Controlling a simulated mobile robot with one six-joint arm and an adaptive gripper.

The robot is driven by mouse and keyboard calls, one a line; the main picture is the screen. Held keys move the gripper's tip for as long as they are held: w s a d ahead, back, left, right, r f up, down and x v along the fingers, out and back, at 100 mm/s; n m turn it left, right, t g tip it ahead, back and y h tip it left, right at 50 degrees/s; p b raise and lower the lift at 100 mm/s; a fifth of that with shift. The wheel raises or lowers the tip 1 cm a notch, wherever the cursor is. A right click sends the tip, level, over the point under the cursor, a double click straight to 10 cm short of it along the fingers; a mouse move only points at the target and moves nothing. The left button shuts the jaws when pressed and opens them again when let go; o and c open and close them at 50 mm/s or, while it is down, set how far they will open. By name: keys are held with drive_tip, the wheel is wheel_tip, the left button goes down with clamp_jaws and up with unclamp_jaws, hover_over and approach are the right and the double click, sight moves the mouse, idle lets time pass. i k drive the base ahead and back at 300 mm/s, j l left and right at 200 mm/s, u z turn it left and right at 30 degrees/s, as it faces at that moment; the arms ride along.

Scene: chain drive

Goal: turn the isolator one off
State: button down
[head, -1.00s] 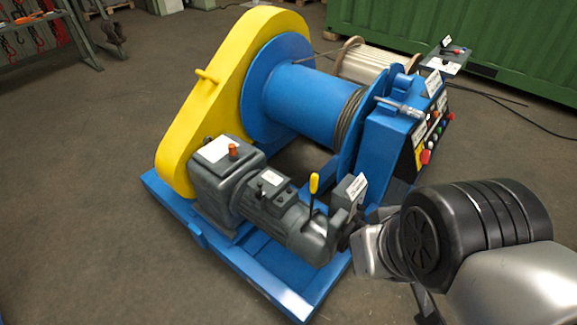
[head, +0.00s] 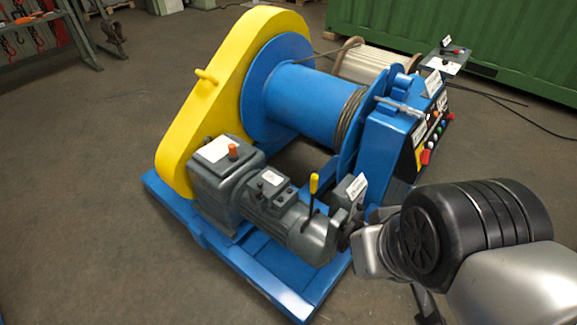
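The winch's blue control cabinet (head: 386,140) stands at the right end of the drum, with its panel facing right and seen at a steep angle. A red knob (head: 426,157) and several small coloured controls show on that panel. Labels are too small to read, so I cannot tell which control is isolator one. My arm fills the lower right, in front of the cabinet's lower part.
The blue winch frame (head: 250,275) carries a grey motor (head: 300,228) with a yellow-tipped lever (head: 314,184), a yellow chain guard (head: 200,110) and a cable drum (head: 305,92). A small control stand (head: 441,65) is behind. The floor at left is clear; a cable crosses it at right.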

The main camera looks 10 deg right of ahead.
sight(424, 156)
drive_tip(key=l+u, duration=0.4)
drive_tip(key=l, duration=0.15)
drive_tip(key=l+u, duration=0.85)
drive_tip(key=l, duration=0.25)
drive_tip(key=k+l, duration=0.1)
drive_tip(key=l, duration=0.3)
drive_tip(key=k+l, duration=0.1)
drive_tip(key=l, duration=0.3)
drive_tip(key=k+l+u, duration=0.1)
drive_tip(key=l, duration=0.3)
drive_tip(key=k+l, duration=0.15)
drive_tip(key=l, duration=0.25)
